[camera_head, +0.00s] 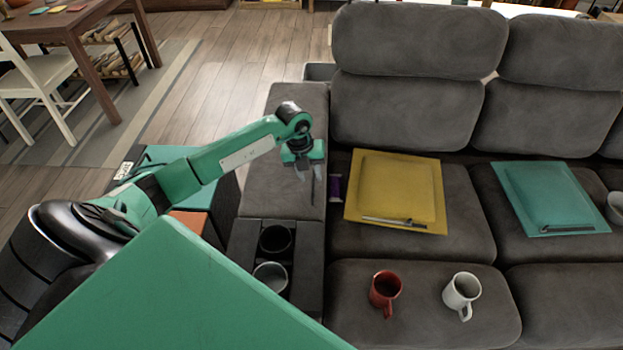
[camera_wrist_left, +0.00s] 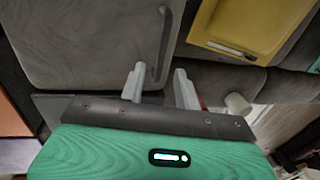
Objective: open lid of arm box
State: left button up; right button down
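The arm box is the grey sofa armrest; its padded lid (camera_head: 285,145) lies flat and looks closed. In the left wrist view the lid (camera_wrist_left: 85,45) fills the upper left, with a thin dark handle-like strip (camera_wrist_left: 164,45) along its right edge. My left gripper (camera_head: 309,172) hangs over the lid's right edge in the head view. Its two fingers are apart with nothing between them, and in the left wrist view the gripper (camera_wrist_left: 160,88) shows near the strip's lower end. I cannot tell whether a finger touches the strip. My right gripper is not in view.
A cup-holder console (camera_head: 310,262) adjoins the lid's near end. A yellow tray (camera_head: 395,180) and a teal tray (camera_head: 545,190) lie on the seats. A red mug (camera_head: 384,292) and a white mug (camera_head: 461,292) stand nearer.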

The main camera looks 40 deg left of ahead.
pick_arm(q)
jog(key=shift+w+d+f, duration=0.1)
jog(key=shift+d+f, duration=0.05)
jog(key=shift+f, duration=0.55)
jog(key=shift+w+d+f, duration=0.1)
jog(key=shift+f, duration=0.55)
grip_shut()
jog(key=shift+r, duration=0.15)
